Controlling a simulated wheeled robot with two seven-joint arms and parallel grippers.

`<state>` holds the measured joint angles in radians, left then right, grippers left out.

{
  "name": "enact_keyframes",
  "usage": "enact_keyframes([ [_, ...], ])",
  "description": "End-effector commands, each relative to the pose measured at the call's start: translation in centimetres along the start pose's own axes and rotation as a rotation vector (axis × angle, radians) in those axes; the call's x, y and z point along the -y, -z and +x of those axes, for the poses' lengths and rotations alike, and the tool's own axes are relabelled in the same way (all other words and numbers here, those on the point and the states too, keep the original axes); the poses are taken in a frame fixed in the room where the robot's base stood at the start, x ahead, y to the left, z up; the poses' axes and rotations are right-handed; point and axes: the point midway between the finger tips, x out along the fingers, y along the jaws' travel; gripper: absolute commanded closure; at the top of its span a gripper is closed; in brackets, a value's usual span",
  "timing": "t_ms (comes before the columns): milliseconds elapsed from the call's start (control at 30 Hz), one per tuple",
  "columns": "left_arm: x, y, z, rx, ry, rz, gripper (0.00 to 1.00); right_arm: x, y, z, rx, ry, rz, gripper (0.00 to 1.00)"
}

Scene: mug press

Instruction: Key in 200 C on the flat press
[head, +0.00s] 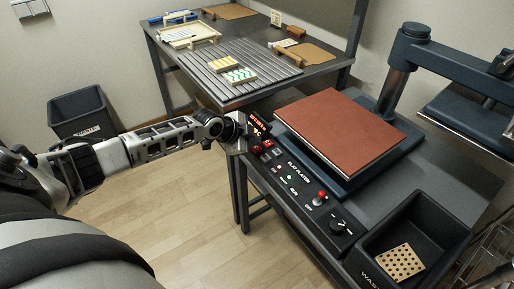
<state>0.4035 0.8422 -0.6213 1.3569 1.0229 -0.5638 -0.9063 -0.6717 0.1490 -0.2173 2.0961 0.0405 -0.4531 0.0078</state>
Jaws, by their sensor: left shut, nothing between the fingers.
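The flat press stands on the dark bench at the right, with a red-brown pad (339,128) on its lower platen and its upper plate swung out to the right. My left gripper (254,148) is shut and empty, at the far end of the panel by the display and keys. It hides part of them, and I cannot tell whether it touches. My right gripper is not in view.
A black waste bin (411,236) at the bench's front right holds a perforated tan piece (400,263). A second table (220,78) behind carries a slatted surface, colored sheets and trays. Another bin (82,113) stands on the floor at left. The wooden floor between is clear.

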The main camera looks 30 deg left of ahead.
Motion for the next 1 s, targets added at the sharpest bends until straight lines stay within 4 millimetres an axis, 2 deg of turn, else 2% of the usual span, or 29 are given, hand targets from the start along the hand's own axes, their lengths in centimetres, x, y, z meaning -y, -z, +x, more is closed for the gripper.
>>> enact_keyframes([
  [1000, -0.40, -0.43, 0.58, 0.000, 0.000, 0.000, 1.00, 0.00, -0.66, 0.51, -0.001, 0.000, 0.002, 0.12],
])
